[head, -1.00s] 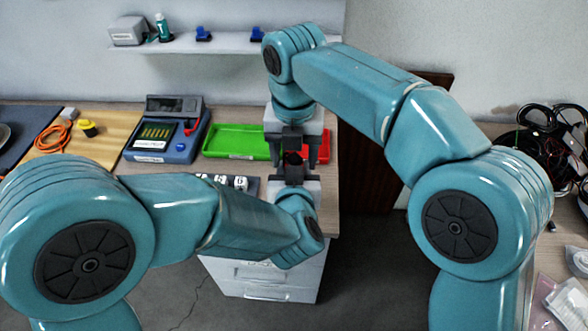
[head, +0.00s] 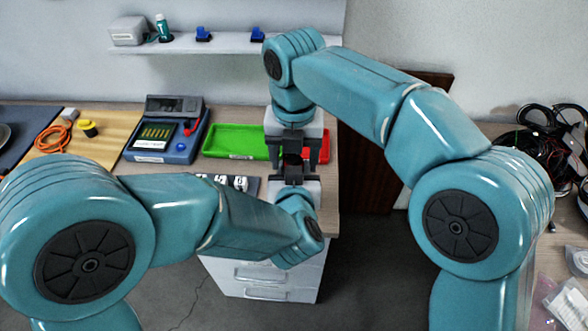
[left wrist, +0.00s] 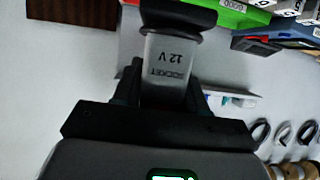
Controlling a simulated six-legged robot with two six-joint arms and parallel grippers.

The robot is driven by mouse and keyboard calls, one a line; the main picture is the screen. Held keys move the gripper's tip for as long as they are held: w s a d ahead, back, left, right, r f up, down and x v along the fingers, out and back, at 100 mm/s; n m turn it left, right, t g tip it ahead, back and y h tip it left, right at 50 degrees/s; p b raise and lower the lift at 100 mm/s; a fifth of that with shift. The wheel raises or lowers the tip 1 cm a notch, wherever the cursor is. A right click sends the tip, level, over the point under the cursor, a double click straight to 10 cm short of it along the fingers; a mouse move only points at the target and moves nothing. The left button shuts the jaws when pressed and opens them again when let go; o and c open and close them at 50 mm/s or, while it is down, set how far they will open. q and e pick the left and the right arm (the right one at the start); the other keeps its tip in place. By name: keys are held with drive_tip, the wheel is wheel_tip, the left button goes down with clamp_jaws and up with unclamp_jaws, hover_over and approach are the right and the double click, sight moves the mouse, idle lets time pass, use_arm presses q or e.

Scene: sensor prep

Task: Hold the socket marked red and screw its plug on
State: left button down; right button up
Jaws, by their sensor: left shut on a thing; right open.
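My left gripper (head: 295,174) points away from me and is shut on the socket. In the left wrist view the socket (left wrist: 166,75) is a grey body with the printing "SOCKET 12 V", between the left gripper's fingers (left wrist: 162,98). A black round part (left wrist: 178,17) sits at the socket's far end; I cannot tell whether it is the plug or how far it is on. The arms hide most of the join.
A green tray (head: 234,153) and a red tray (head: 315,157) lie on the bench behind the grippers. A blue tester (head: 178,148) stands to their left. A black board with white numbered tags (head: 238,182) is beside the left forearm. Black cables (head: 530,150) lie at the right.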

drive_tip(key=shift+r, duration=2.2)
drive_tip(key=shift+c, duration=0.4)
drive_tip(key=shift+r, duration=1.75)
drive_tip(key=shift+f, duration=4)
drive_tip(key=c, duration=1.1)
drive_tip(key=o, duration=1.2)
